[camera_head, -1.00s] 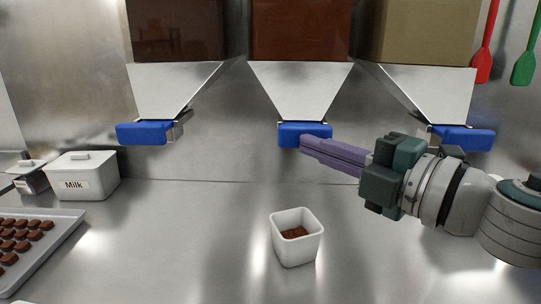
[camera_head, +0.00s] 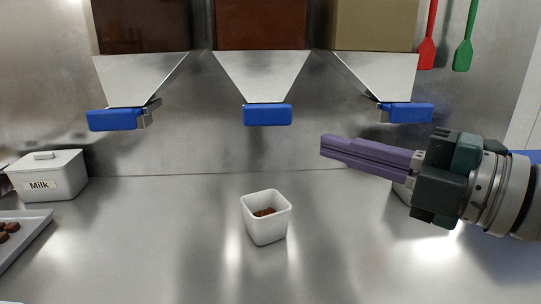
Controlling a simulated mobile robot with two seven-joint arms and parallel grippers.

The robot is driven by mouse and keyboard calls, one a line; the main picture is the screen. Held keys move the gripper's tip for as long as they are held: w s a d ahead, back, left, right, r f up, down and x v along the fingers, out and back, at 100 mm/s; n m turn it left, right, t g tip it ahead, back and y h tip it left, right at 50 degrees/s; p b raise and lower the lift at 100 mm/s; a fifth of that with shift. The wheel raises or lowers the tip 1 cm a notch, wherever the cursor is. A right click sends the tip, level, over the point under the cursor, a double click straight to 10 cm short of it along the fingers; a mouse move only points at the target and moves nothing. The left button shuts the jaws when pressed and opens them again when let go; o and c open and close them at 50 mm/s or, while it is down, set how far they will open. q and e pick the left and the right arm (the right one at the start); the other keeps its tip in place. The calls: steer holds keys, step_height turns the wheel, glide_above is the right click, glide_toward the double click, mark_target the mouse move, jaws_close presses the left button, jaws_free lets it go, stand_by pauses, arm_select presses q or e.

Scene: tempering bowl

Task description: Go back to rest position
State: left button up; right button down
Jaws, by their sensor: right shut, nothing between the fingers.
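My right gripper (camera_head: 324,145) comes in from the right, its purple fingers shut together and empty. It is in the air, right of and higher in the picture than a white square bowl (camera_head: 265,228). The bowl stands upright on the steel counter with brown pieces (camera_head: 264,212) inside. The gripper is apart from the middle dispenser's blue handle (camera_head: 267,114) and from the right blue handle (camera_head: 405,112). My left gripper is not in view.
Three dispensers with metal funnels hang on the back wall; the left one has a blue handle (camera_head: 113,120). A white box labelled Milk (camera_head: 48,176) and a tray of chocolates (camera_head: 22,232) stand at left. A light object is partly hidden behind my right gripper. The counter's middle is mostly clear.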

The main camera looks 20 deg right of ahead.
steer(key=s+d+f+m+g+h+p, duration=0.15)
steer(key=s+d+f+m+h, duration=0.4)
steer(key=m+h, duration=0.8)
steer(key=s+a+f+m+g+y+p, duration=0.1)
steer(key=s+a+f+m+g+y, duration=0.15)
steer(key=s+g, duration=0.2)
steer(key=s+a+f+m+g+y+p, duration=0.1)
steer(key=s+a+m+g, duration=0.2)
steer(key=s, duration=0.3)
steer(key=s+a+f+m+g+y+p, duration=0.1)
steer(key=s+a+f+m+g, duration=0.15)
steer(key=s, duration=0.25)
step_height(320, 180, up, 36)
steer(key=p, duration=3.6)
steer(key=shift+d, duration=0.45)
steer(key=shift+w+f+g, duration=0.1)
steer(key=shift+f+g, duration=0.05)
steer(key=shift+g, duration=0.1)
